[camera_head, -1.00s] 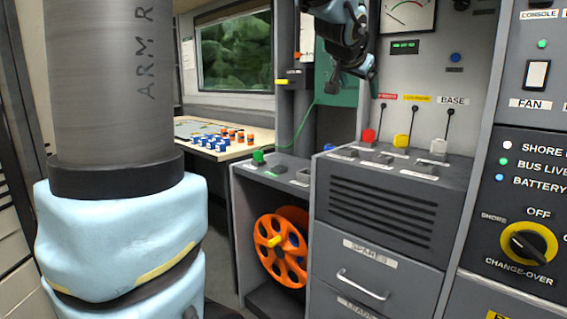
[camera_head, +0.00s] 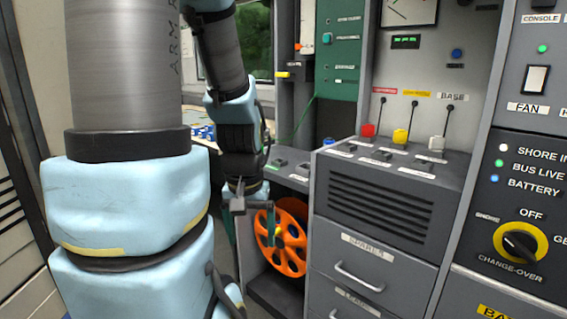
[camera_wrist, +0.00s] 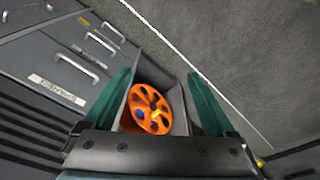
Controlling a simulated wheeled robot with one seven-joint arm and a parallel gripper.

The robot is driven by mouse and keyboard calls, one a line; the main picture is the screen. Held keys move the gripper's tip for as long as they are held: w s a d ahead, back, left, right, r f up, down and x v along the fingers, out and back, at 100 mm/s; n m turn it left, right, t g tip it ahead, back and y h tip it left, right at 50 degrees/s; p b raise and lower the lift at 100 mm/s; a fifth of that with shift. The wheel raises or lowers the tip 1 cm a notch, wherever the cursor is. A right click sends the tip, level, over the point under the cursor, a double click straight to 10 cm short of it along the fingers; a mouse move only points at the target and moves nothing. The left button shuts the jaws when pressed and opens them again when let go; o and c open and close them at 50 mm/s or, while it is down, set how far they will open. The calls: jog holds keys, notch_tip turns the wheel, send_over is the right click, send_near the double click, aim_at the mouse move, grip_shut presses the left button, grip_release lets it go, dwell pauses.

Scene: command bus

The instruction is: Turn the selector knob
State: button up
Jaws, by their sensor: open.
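The selector knob (camera_head: 520,242) is a black pointer handle on a round yellow plate, marked CHANGE-OVER, on the dark panel at the right of the head view. OFF is printed above it. Its black pointer slants from upper left to lower right. My gripper (camera_head: 252,222) hangs low left of the drawer cabinet, in front of the orange reel, far to the left of the knob. In the wrist view my gripper (camera_wrist: 158,75) shows two teal fingers spread wide, with nothing held. The knob is not in the wrist view.
An orange reel (camera_head: 291,245) sits in an open bay; it shows between my fingers in the wrist view (camera_wrist: 146,112). The drawer cabinet (camera_head: 325,255) stands between my gripper and the knob panel. Red, yellow and white plugs stand on its top. Free floor (camera_wrist: 235,50) shows in the wrist view.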

notch_tip(320, 180, up, 12)
jog(key=p, duration=1)
grip_shut()
dwell(0.9)
